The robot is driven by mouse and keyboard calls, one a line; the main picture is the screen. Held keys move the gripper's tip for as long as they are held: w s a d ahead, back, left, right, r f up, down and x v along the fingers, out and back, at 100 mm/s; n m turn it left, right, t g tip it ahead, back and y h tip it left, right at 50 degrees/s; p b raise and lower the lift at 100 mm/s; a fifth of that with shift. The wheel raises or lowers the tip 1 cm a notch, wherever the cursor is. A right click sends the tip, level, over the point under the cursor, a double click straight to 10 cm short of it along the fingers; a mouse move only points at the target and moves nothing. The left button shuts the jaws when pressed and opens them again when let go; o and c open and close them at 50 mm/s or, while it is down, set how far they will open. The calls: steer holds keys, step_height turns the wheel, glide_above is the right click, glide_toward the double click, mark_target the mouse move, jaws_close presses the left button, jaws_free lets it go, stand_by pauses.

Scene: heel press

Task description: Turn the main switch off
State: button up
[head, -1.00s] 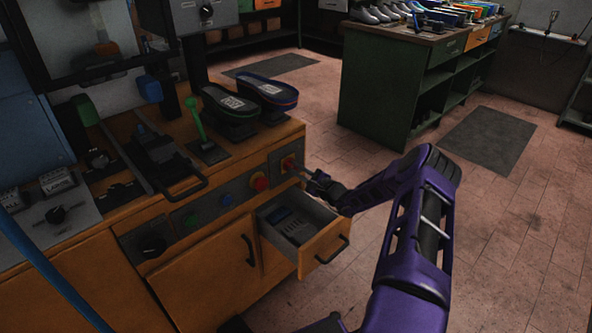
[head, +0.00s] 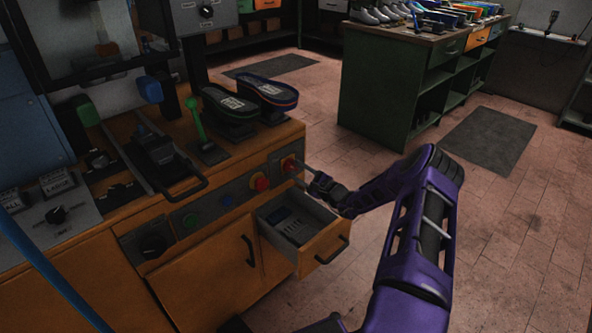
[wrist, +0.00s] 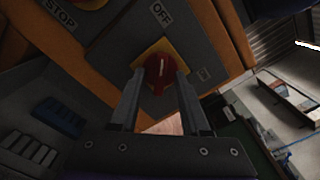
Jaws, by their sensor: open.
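The main switch is a red rotary knob on a yellow plate (head: 287,164), at the right end of the orange bench's grey control strip. In the wrist view the red knob (wrist: 158,74) sits between my two fingers, with an OFF label beside the plate. My gripper (head: 304,169) is open, one finger on each side of the knob. I cannot tell whether the fingers touch it. The fingers and the dim light partly hide the knob's pointing direction.
A red stop button (head: 261,182) on yellow is just left of the switch. Below, an open drawer (head: 326,244) juts out under my gripper. Green and blue buttons sit further left. The floor to the right is clear up to a green cabinet (head: 385,85).

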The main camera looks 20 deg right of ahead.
steer(key=p+v, duration=0.1)
steer(key=v, duration=1.5)
steer(key=shift+s+p, duration=0.35)
steer(key=shift+s, duration=0.05)
